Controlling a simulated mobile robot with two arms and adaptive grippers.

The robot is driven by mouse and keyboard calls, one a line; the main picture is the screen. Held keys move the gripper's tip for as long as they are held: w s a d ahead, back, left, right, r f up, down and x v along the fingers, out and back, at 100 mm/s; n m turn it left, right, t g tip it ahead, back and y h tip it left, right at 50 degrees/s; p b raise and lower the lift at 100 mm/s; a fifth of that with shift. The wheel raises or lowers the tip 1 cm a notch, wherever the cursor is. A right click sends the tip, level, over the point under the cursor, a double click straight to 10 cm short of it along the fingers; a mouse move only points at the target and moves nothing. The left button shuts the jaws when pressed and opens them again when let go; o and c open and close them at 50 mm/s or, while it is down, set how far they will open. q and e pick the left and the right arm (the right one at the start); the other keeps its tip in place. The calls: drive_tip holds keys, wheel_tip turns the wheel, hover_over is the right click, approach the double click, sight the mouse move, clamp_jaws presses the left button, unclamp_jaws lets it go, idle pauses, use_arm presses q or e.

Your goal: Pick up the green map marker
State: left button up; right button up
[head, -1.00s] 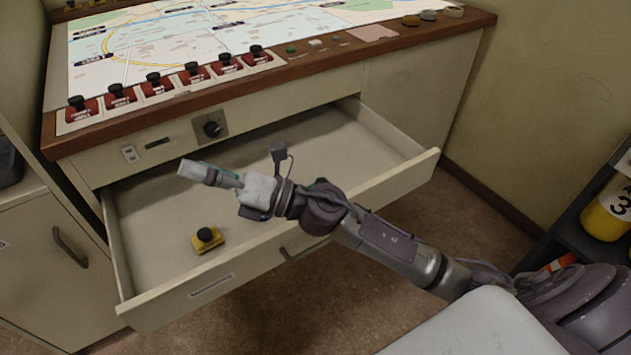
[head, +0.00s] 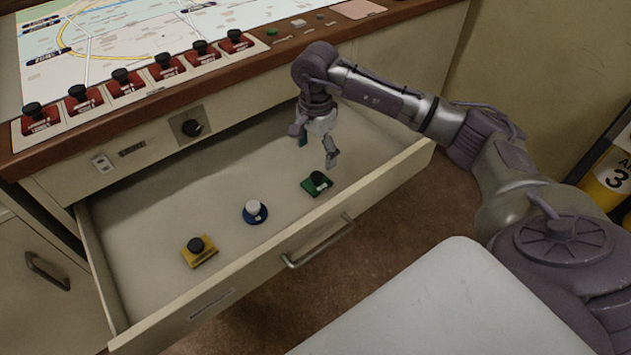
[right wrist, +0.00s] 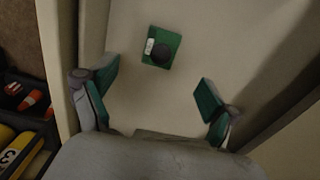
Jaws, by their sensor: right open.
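The green map marker (head: 311,187) has a square green base and a black knob. It lies in the open drawer (head: 140,268), toward its right end. My right gripper (head: 317,154) is open and empty, pointing down just above and behind the marker. In the right wrist view the marker (right wrist: 153,58) shows whole, ahead of and between the two spread green-padded fingers (right wrist: 155,90), touching neither. My left gripper is not in view.
A blue marker (head: 256,217) with a white knob and a yellow marker (head: 198,258) lie further left in the drawer. The drawer's front wall and the console edge above bound the space. Several red markers (head: 124,85) line the console top.

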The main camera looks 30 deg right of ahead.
sight(317, 175)
wheel_tip(317, 175, down, 5)
drive_tip(key=shift+f+b, duration=0.1)
drive_tip(key=shift+b, duration=0.2)
drive_tip(key=f, duration=0.4)
drive_tip(key=shift+w+d+f+b, duration=0.15)
drive_tip(key=shift+d+f+b, duration=0.05)
drive_tip(key=shift+f+b, duration=0.1)
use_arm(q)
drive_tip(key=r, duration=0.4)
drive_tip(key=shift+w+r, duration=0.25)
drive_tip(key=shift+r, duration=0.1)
use_arm(e)
drive_tip(key=c, duration=1.3)
